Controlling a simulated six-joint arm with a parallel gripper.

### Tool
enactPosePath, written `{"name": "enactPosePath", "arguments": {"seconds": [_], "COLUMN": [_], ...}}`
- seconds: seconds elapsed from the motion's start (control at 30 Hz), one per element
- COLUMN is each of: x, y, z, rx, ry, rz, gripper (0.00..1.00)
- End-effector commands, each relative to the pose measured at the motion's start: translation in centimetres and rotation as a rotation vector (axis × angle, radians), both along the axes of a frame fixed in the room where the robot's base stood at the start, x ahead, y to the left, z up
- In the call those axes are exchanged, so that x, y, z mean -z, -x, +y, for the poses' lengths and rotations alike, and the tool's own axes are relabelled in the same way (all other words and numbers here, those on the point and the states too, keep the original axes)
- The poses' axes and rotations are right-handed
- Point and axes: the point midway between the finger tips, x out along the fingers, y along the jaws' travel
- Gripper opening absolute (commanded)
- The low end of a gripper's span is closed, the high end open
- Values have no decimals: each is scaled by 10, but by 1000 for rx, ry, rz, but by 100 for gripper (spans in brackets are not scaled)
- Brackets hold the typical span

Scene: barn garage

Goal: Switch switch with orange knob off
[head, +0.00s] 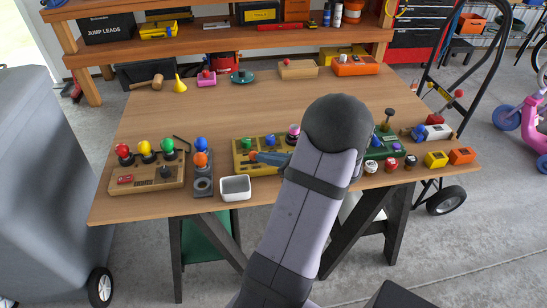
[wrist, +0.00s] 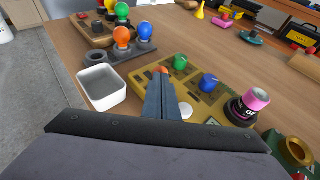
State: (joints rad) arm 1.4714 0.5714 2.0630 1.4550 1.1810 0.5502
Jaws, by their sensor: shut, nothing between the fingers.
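A yellow switch board (wrist: 215,97) shows in the wrist view with green (wrist: 180,62) and blue (wrist: 209,82) knobs. An orange knob (wrist: 162,70) shows just past my fingertips and is mostly hidden by them. My gripper (wrist: 161,79) is shut and empty, its tips at or very near that knob; contact cannot be told. In the head view the yellow board (head: 240,167) lies at the front middle, with my gripper (head: 254,156) low over its left part. Another orange knob (head: 200,160) stands on a grey base beside a blue bulb-shaped knob (head: 201,144).
A white square bowl (head: 235,188) stands in front of the board. A wooden box with red, yellow and green knobs (head: 145,178) is at left. The table's middle (head: 240,107) is clear.

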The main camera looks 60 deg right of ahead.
Motion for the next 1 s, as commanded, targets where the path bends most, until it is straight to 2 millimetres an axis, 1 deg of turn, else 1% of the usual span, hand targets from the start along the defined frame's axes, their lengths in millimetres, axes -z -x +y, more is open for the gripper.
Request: {"name": "enactPosePath", "arguments": {"seconds": [0.43,0.7,1.0], "x": [1,1,1], "y": [-4,-27,-28], "z": [1,25,26], "rx": [0,-3,-2], "ry": [1,1,-1], "rz": [0,0,-1], "gripper": [0,0,0]}}
